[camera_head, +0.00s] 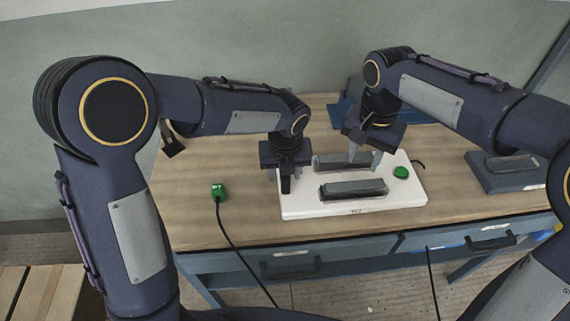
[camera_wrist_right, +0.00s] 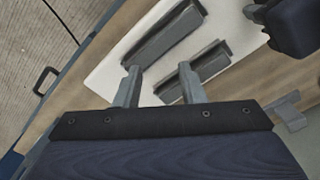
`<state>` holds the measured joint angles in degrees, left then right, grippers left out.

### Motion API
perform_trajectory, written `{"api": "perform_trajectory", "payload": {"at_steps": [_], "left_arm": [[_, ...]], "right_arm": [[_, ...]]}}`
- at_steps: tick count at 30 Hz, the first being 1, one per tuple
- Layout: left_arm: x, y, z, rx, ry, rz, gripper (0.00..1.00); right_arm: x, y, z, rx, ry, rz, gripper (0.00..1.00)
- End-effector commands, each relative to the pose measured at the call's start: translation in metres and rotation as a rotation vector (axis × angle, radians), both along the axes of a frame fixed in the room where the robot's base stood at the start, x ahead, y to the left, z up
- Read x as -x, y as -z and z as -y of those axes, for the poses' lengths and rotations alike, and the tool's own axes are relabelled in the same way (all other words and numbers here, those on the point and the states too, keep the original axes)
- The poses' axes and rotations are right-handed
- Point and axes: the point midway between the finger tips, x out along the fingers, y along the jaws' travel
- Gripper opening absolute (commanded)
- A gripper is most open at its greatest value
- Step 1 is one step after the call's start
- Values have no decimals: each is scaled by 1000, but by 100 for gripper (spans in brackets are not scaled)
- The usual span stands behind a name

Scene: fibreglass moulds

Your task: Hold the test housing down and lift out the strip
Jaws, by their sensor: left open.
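A white board (camera_head: 300,208) lies on the table with two long dark-grey blocks, a far one (camera_head: 329,162) and a near one (camera_head: 352,189); which is the test housing or the strip I cannot tell. The right wrist view also shows the near block (camera_wrist_right: 166,35) and the far block (camera_wrist_right: 208,64). My left gripper (camera_head: 286,181) is open over the board's left end, beside the blocks. My right gripper (camera_head: 365,158) is open, its fingers apart above the far block; they also show in the right wrist view (camera_wrist_right: 158,84). Contact cannot be told.
A green round button (camera_head: 400,172) is on the board's right. A green plug-like piece (camera_head: 218,191) with a black cable lies left on the table. A blue-grey block with a grey top (camera_head: 510,168) stands at right. Drawers (camera_head: 290,264) are below the front edge. The table's left side is mostly clear.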

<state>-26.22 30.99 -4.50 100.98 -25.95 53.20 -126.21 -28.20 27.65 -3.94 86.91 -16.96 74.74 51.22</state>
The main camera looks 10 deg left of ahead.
Motion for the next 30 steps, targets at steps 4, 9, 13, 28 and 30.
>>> {"api": "perform_trajectory", "payload": {"at_steps": [4, 9, 13, 28, 30], "left_arm": [[0, 2, 0, 0, -1, 0, 45], [0, 1, 0, 0, -1, 0, 40], [0, 1, 0, 0, -1, 0, 23], [0, 1, 0, 1, -1, 0, 0], [0, 1, 0, 1, -1, 0, 0]], "right_arm": [[0, 0, 0, 0, 0, 0, 36], [0, 0, 0, 0, 0, 0, 36], [0, 0, 0, 0, 0, 0, 36], [0, 0, 0, 0, 0, 0, 40], [0, 0, 0, 0, 0, 0, 49]]}}
